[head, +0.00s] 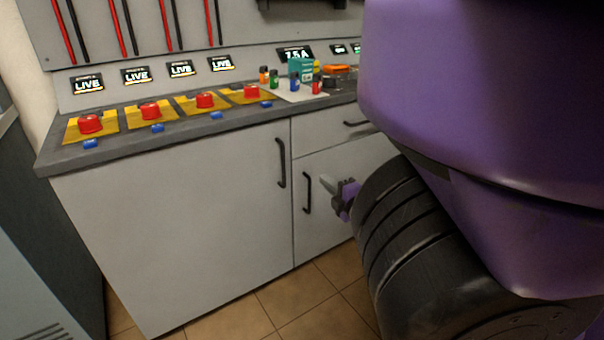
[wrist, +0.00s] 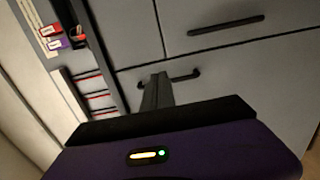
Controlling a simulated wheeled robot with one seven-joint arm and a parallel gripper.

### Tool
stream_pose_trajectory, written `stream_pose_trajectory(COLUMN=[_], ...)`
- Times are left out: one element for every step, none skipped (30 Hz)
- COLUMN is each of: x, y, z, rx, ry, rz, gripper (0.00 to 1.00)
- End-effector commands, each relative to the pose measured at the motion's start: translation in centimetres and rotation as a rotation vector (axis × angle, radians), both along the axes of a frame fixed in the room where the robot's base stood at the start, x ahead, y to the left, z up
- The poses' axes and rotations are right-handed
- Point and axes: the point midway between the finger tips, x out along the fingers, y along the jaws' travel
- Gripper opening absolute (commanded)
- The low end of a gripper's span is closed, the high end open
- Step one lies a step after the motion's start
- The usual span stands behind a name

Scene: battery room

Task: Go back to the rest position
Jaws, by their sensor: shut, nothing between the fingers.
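My gripper (head: 347,187) shows in the head view in front of the cabinet's lower right door, near its dark vertical handle (head: 307,193). My purple and black arm fills the right side and hides part of the cabinet. In the wrist view, the shut fingers (wrist: 157,92) point at the grey cabinet front, close to a dark handle (wrist: 184,76) in the picture. I cannot tell whether they touch it. Nothing is between the fingers.
The grey counter (head: 200,128) carries red buttons (head: 149,111) on yellow plates, small blue blocks (head: 157,128) and small coloured items by a teal box (head: 303,69). Screens reading LIVE (head: 137,75) line the back panel. Tiled floor (head: 290,305) is clear below.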

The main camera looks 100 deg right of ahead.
Motion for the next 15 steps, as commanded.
stream_pose_trajectory(x=[-0.1, -0.1, -0.1, -0.1, -0.1, -0.1, -0.1, -0.1, 0.0, 0.2, 0.5, 1.8, 3.1, 4.5, 6.4], y=[0.0, 0.1, 0.1, 0.1, 0.1, 0.1, 0.1, 0.1, 0.1, 0.2, 0.3, 0.9, 1.7, 2.5, 4.0], z=[0.0, 0.0, 0.0, 0.0, 0.0, 0.0, 0.0, 0.0, 0.0, 0.0, 0.3, 0.3, 0.3, 0.1, -0.3], rx=[0.0, 0.0, 0.0, 0.0, 0.0, 0.0, -0.001, -0.003, -0.005, -0.003, 0.0, 0.013, 0.028, 0.048, 0.078], ry=[0.0, 0.0, 0.0, 0.0, 0.0, 0.0, 0.002, 0.006, 0.016, 0.011, -0.001, -0.025, -0.046, -0.065, -0.09], rz=[-0.001, -0.001, -0.001, 0.0, 0.0, 0.0, 0.0, 0.0, 0.004, 0.009, 0.019, 0.048, 0.078, 0.11, 0.158], gripper=[0.0, 0.0, 0.0, 0.0, 0.0, 0.0, 0.0, 0.0, 0.0, 0.0, 0.0, 0.0, 0.0, 0.0, 0.0])
